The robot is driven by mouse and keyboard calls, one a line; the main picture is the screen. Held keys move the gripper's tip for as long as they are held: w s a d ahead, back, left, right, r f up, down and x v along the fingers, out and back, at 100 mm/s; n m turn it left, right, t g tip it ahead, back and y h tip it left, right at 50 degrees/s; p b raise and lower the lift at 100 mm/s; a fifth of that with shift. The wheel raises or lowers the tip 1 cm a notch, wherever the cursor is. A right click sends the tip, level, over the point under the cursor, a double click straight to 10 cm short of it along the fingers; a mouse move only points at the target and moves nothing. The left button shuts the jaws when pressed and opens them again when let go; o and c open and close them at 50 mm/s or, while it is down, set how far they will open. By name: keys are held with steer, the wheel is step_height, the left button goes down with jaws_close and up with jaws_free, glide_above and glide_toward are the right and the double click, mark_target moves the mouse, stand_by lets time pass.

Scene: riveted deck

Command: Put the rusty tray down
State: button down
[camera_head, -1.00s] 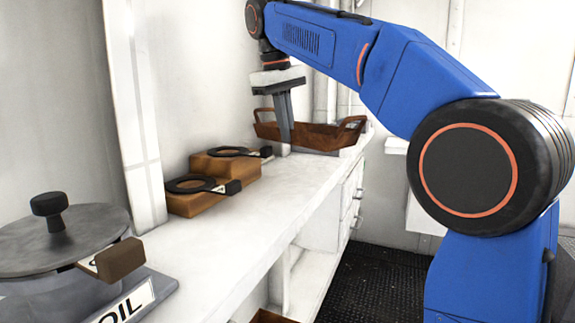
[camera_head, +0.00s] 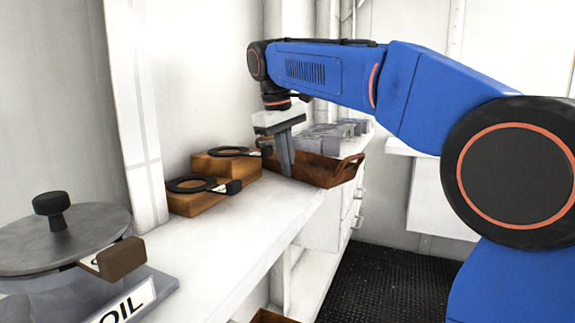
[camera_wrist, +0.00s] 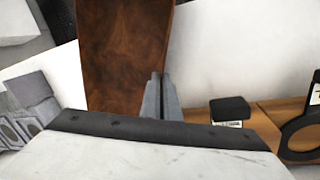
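The rusty tray (camera_head: 328,172) is a brown, shallow-walled tray with a raised handle at its right end. It is over the white counter (camera_head: 235,225), its right end reaching to or past the counter's front edge. I cannot tell whether its underside touches the counter. My gripper (camera_head: 287,168) points down at the tray's left end, its fingers close together and shut on the tray there. In the wrist view the brown tray surface (camera_wrist: 122,50) lies left of the fingers (camera_wrist: 158,95); the exact grip point is hidden.
Several grey blocks (camera_head: 335,135) stand behind the tray. Two brown blocks with black rings, a far one (camera_head: 222,166) and a near one (camera_head: 198,202), stand left of it. A lidded oil pot (camera_head: 65,240) is at the near left. Bare counter lies in front of the tray.

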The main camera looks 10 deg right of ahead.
steer(key=c, duration=2)
jaws_free()
steer(key=shift+r, duration=0.1)
